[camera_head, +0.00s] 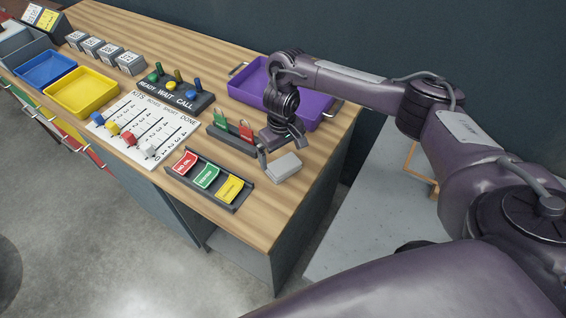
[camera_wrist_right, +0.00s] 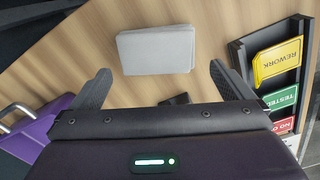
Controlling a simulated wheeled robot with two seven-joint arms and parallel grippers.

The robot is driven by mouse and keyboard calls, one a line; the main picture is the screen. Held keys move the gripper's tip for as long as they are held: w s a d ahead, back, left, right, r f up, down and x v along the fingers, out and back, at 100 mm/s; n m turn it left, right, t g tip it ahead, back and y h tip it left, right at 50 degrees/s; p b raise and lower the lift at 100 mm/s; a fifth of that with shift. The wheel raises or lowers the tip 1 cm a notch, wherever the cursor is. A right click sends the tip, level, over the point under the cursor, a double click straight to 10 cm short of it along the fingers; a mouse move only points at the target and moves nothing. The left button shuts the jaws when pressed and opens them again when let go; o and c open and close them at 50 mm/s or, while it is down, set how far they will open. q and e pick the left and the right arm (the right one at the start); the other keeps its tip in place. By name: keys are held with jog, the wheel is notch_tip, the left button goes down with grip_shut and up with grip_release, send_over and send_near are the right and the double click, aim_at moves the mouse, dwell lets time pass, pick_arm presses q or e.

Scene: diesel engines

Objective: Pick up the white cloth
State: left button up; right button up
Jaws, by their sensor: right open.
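The white cloth (camera_head: 283,167) is a small folded, light grey-white pad lying flat on the wooden bench top near its right front edge. In the right wrist view the cloth (camera_wrist_right: 156,50) lies just beyond the fingertips, roughly centred between them. My right gripper (camera_head: 282,150) is open and empty, just behind the cloth in the head view. In the right wrist view its two fingers (camera_wrist_right: 160,70) are spread wider than the cloth. I cannot tell its exact height above the bench. My left gripper is not in view.
A card rack (camera_head: 207,180) with red, green and yellow cards stands left of the cloth. A holder with padlock-like tags (camera_head: 233,136) and a purple tray (camera_head: 311,107) are close to my right gripper. The bench (camera_head: 262,218) is bare in front of the cloth.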

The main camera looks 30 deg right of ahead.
aim_at(283, 163)
jog(key=shift+s+f+p, duration=0.2)
jog(key=shift+f+p, duration=0.05)
jog(key=shift+f, duration=0.25)
jog(key=shift+s+f+p, duration=0.15)
jog(key=shift+f+p, duration=0.05)
jog(key=shift+f, duration=0.25)
jog(key=shift+w+d+f, duration=0.1)
jog(key=shift+d+f, duration=0.05)
jog(key=shift+f, duration=0.7)
jog(key=shift+w+f, duration=0.15)
jog(key=shift+f, duration=0.8)
jog(key=c, duration=0.9)
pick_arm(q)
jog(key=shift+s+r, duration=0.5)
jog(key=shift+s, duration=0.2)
pick_arm(e)
jog(key=shift+r, duration=0.2)
